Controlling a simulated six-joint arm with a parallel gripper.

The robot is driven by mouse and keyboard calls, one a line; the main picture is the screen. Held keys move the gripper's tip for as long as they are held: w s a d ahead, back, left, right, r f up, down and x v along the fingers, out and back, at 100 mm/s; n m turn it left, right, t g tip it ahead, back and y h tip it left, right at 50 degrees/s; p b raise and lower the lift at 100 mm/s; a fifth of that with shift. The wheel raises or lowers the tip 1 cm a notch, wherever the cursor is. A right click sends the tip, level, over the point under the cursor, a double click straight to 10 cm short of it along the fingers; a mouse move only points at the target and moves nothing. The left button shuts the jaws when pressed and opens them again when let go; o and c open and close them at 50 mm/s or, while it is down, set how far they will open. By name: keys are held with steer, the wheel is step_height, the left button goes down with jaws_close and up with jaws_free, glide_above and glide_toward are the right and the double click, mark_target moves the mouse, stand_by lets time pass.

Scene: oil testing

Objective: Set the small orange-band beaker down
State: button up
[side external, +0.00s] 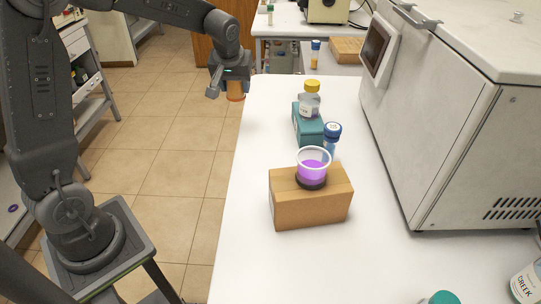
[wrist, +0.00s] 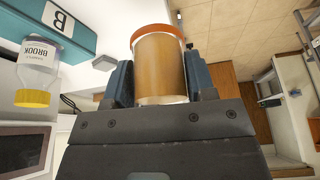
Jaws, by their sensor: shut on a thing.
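My gripper (side external: 222,88) is shut on the small orange-band beaker (side external: 235,92), up in the air by the far left corner of the white table (side external: 245,210). In the wrist view the beaker (wrist: 160,68) sits between the two fingers of my gripper (wrist: 160,80). It holds amber-brown liquid, and its orange band is at the picture's top. In the side view the fingers and my wrist partly hide the beaker. Whether it is above the table or the floor beside it, I cannot tell.
A cardboard box (side external: 315,212) bears a purple-filled beaker (side external: 313,168). Behind it are a blue-capped bottle (side external: 331,140) and a teal box (side external: 300,130) with a yellow-capped jar (side external: 309,103). A large white machine (side external: 450,130) fills the right. The table's left strip is clear.

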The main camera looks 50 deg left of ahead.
steer(key=s+d+n, duration=0.1)
steer(key=s+d, duration=0.3)
steer(key=s, duration=0.1)
steer(key=w+d+f, duration=0.1)
steer(key=d+f, duration=0.1)
steer(key=d, duration=0.1)
steer(key=w+d+f, duration=0.1)
steer(key=d+f, duration=0.2)
steer(key=d, duration=0.1)
steer(key=w+d+f, duration=0.2)
steer(key=d, duration=0.1)
steer(key=shift+d+f, duration=0.2)
steer(key=shift+f, duration=2.15)
steer(key=shift+f, duration=0.15)
steer(key=o, duration=1)
steer(key=shift+c, duration=0.2)
